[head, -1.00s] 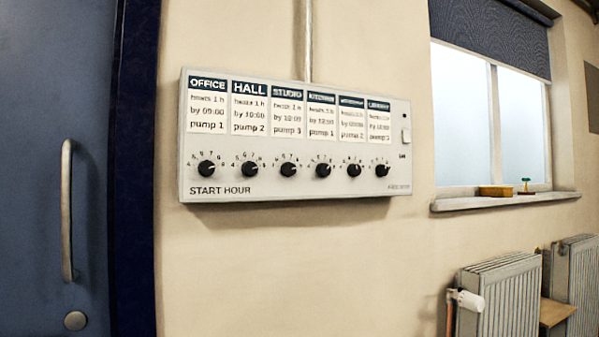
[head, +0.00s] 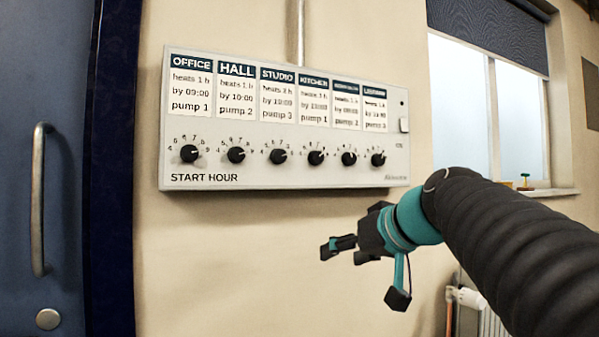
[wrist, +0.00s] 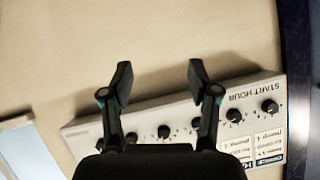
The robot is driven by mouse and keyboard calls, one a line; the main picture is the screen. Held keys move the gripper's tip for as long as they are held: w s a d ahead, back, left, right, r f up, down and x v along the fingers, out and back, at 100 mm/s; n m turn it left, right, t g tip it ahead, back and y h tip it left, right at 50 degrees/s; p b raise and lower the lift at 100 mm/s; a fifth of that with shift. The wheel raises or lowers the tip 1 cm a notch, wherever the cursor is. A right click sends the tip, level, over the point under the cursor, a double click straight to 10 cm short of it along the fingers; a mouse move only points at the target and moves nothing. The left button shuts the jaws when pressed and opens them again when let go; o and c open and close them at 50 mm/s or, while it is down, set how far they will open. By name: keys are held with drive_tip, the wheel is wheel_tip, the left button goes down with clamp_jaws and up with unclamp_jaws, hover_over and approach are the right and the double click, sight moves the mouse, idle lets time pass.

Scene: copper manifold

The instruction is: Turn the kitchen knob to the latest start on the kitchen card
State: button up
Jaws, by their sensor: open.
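The kitchen knob (head: 317,157) is the fourth black knob from the left on the white control box. Its pale mark seems to point right; the dial numbers are too small to read surely. The kitchen card (head: 314,103) is above it; it reads "pump 1", but its hours are blurred. My gripper (head: 368,272) is open and empty, below the right part of the box and apart from it. In the wrist view, the box appears upside down beyond the open fingers (wrist: 160,75), with the kitchen knob (wrist: 163,131) between them.
The control box (head: 290,186) has several other knobs and cards in the same row, close to the kitchen ones. A blue door with a handle (head: 39,200) is at the left. A window sill (head: 550,191) and a radiator (head: 490,325) are at the right. Bare wall lies below the box.

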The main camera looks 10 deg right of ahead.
drive_tip(key=w+d+r+n+t+y+b, duration=0.1)
drive_tip(key=w+d+r+n+t, duration=0.15)
drive_tip(key=r, duration=0.65)
drive_tip(key=w+d+r+n+t+y+b, duration=0.15)
drive_tip(key=w+d+r, duration=0.25)
drive_tip(key=r, duration=0.4)
drive_tip(key=p, duration=0.4)
approach(319, 158)
drive_tip(key=shift+m+t, duration=0.3)
drive_tip(key=shift+m, duration=0.1)
drive_tip(key=x, duration=0.7)
drive_tip(key=shift+f, duration=0.1)
drive_tip(key=shift+p+x, duration=0.4)
drive_tip(key=shift+x, duration=0.4)
drive_tip(key=shift+f, duration=0.1)
clamp_jaws()
